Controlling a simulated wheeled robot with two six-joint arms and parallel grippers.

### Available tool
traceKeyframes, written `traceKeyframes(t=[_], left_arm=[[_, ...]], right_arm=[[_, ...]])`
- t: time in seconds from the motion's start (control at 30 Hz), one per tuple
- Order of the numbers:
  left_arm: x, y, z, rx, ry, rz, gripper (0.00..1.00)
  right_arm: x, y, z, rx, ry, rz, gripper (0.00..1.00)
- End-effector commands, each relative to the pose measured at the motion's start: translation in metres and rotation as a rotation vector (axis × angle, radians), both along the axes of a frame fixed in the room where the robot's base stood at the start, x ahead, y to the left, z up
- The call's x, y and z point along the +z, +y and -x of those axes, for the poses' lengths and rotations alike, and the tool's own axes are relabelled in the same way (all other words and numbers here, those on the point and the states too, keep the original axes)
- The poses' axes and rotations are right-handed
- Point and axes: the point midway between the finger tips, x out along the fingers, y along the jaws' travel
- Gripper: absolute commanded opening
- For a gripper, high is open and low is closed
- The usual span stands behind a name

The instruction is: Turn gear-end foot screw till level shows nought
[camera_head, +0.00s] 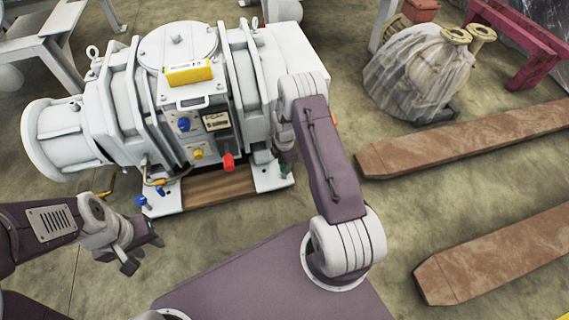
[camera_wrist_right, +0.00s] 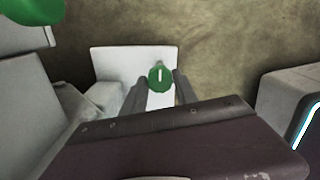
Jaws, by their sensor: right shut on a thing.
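The white vacuum pump (camera_head: 120,95) stands in the head view with a yellow level (camera_head: 188,73) lying on its top; its reading is too small to make out. My right gripper (camera_wrist_right: 161,84) is shut on a green foot screw (camera_wrist_right: 160,77), whose round head has a white mark pointing up in the right wrist view. The screw stands over a white foot plate (camera_wrist_right: 118,61). In the head view my right arm mostly hides that gripper. A blue foot screw (camera_head: 141,201) stands at the left foot. My left gripper (camera_head: 142,252) is open and empty, just below that foot.
Blue, yellow and red knobs (camera_head: 228,162) sit on the pump's front. A wooden board (camera_head: 220,186) lies under the pump. Two rusty beams (camera_head: 470,138) and a plastic-wrapped part (camera_head: 405,75) lie at right.

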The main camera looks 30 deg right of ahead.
Motion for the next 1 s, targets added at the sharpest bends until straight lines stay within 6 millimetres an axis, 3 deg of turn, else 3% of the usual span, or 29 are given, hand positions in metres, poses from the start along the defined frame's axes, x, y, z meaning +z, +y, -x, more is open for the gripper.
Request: traceKeyframes(t=[0.5,1.0], left_arm=[[0.044,0.000,0.000,0.000,0.000,0.000,0.36],[0.070,0.000,0.000,0.000,0.000,0.000,0.36]], right_arm=[[0.004,0.000,0.000,-0.393,0.001,0.000,0.00],[0.002,0.000,0.000,-0.868,0.001,0.000,0.00]])
